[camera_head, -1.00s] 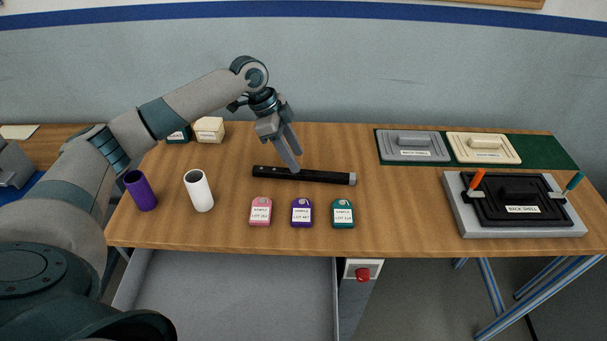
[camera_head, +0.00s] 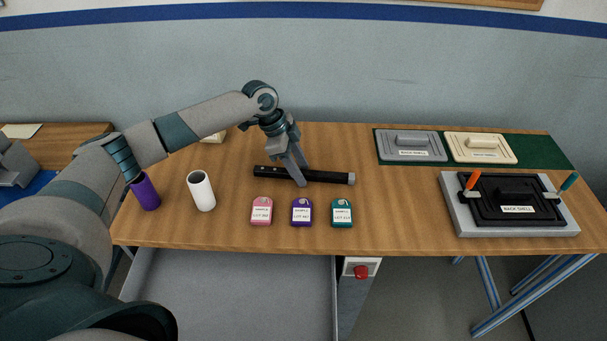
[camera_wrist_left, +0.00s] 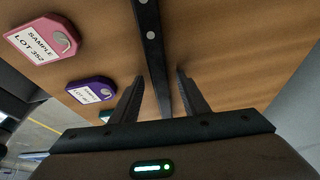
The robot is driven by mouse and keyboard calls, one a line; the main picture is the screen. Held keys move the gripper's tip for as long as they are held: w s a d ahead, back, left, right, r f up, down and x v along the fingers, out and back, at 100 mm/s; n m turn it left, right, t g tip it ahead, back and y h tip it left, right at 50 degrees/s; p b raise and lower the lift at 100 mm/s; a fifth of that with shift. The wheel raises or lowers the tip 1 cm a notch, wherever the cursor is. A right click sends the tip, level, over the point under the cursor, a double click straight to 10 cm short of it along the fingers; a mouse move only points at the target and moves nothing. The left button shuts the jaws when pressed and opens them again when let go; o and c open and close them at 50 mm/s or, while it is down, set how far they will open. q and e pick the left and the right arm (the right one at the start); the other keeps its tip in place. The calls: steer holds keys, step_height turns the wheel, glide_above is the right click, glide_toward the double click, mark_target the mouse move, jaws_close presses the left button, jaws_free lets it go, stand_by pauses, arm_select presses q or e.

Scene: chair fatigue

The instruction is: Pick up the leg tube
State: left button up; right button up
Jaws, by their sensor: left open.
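The leg tube (camera_head: 325,177) is a long black bar with a grey end cap, lying flat on the wooden table behind the sample tags. It also shows in the left wrist view (camera_wrist_left: 152,45), running down between my fingers. My left gripper (camera_head: 299,180) is pointed down at the tube, near its middle. In the left wrist view its two fingers (camera_wrist_left: 158,88) are apart, one on each side of the tube. I cannot tell whether either finger touches it. My right gripper is in neither current view.
Pink (camera_head: 262,211), purple (camera_head: 302,212) and teal (camera_head: 342,213) sample tags lie in front of the tube. A white cup (camera_head: 201,191) and a purple cup (camera_head: 145,193) stand left. A fixture holding a black back shell (camera_head: 515,200) and a green mat (camera_head: 546,152) are right.

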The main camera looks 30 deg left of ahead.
mark_target(304, 173)
arm_select(q)
jaws_close()
steer(key=shift+r, duration=0.15)
steer(key=shift+r+b, duration=0.35)
steer(key=shift+r, duration=0.1)
steer(key=r, duration=0.1)
steer(key=d+r+b, duration=0.1)
steer(key=r, duration=0.1)
steer(key=shift+r+b, duration=0.2)
steer(key=shift+b, duration=0.1)
steer(key=d+r+b, duration=0.3)
steer(key=d+r, duration=0.3)
steer(key=d, duration=0.4)
steer(key=shift+s+d+r, duration=0.25)
steer(key=shift+s+d, duration=0.05)
steer(key=shift+s, duration=0.1)
